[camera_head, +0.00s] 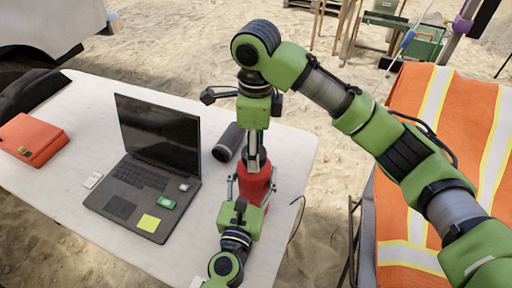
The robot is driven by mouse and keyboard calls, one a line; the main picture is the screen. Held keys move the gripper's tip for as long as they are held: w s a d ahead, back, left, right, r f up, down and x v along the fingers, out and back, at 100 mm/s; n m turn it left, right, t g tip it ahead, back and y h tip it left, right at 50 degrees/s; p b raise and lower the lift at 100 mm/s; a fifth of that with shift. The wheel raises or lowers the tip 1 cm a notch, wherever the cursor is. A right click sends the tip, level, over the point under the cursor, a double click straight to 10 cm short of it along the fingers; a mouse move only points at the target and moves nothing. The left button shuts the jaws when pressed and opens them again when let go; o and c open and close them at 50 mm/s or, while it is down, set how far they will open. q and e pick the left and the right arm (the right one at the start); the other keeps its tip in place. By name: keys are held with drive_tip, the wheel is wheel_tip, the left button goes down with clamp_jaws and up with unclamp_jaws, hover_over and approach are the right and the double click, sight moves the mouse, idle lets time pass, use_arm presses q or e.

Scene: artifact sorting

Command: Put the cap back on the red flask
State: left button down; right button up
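The red flask (255,184) stands upright near the right edge of the white table. My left gripper (251,186) comes up from the bottom with its fingers on either side of the flask's body, closed around it. My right gripper (257,146) points down directly above the flask, in line with its neck. A narrow grey and dark part shows between the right gripper and the flask top. I cannot tell whether it is the cap, the neck or the fingers, or whether it touches the flask. No separate cap is clearly visible.
An open laptop (150,150) stands left of the flask, with a yellow note and small items on it. A dark cylinder (229,142) lies behind the flask. A red case (32,140) sits on the table (60,190) at left. An orange vest (440,120) hangs at right.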

idle(0.3)
drive_tip(key=shift+r, duration=2.25)
drive_tip(key=shift+c, duration=0.4)
